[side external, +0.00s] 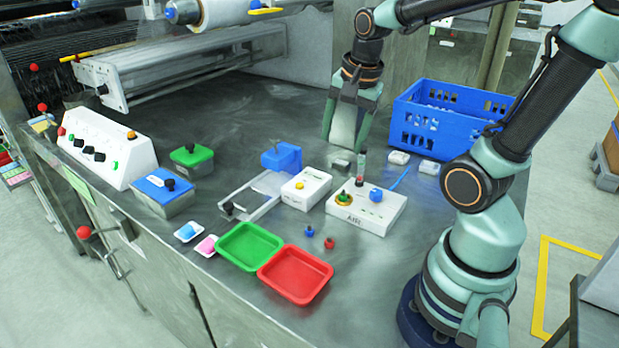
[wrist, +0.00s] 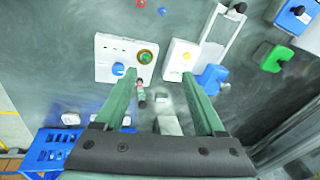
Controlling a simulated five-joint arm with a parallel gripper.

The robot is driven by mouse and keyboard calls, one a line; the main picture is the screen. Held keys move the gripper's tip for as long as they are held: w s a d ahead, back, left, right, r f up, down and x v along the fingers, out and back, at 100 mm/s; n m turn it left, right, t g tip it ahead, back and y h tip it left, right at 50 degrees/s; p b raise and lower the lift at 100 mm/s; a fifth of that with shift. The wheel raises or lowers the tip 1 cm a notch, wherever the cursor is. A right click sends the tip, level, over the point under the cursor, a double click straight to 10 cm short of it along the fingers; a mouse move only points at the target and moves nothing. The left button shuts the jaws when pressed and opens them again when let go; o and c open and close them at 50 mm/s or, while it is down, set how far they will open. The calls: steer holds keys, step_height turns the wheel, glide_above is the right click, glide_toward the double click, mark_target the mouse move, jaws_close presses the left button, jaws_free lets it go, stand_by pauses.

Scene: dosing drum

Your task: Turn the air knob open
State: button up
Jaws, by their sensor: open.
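The white box marked AIR (side external: 370,217) stands on the bench, below and in front of my gripper in the side view. On it are a green knob in a yellow ring (side external: 343,198) and a blue knob (side external: 376,194). In the wrist view the box (wrist: 108,58) lies beyond my left fingertip, with the green knob in its yellow ring (wrist: 145,56) and the blue knob (wrist: 118,69). My gripper (wrist: 160,76) is open and empty, pointing down (side external: 345,148) above the bench behind the box. The fingers are apart from the knobs. Which way the knob is set is too small to tell.
A white box with a yellow button (side external: 305,189) stands left of the AIR box. A small dark and green upright item (side external: 361,165) stands close behind it. A blue crate (side external: 418,139) is at the back right. Green (side external: 222,258) and red trays (side external: 318,297) lie in front.

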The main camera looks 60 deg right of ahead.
steer(key=s+d+f+m+g, duration=0.25)
steer(key=d+m, duration=0.35)
steer(key=m, duration=0.3)
steer(key=m+y, duration=0.1)
steer(key=m, duration=0.8)
glide_toward(376, 192)
step_height(376, 192, down, 9)
steer(key=shift+d+r, duration=0.1)
steer(key=shift+r, duration=0.05)
jaws_close()
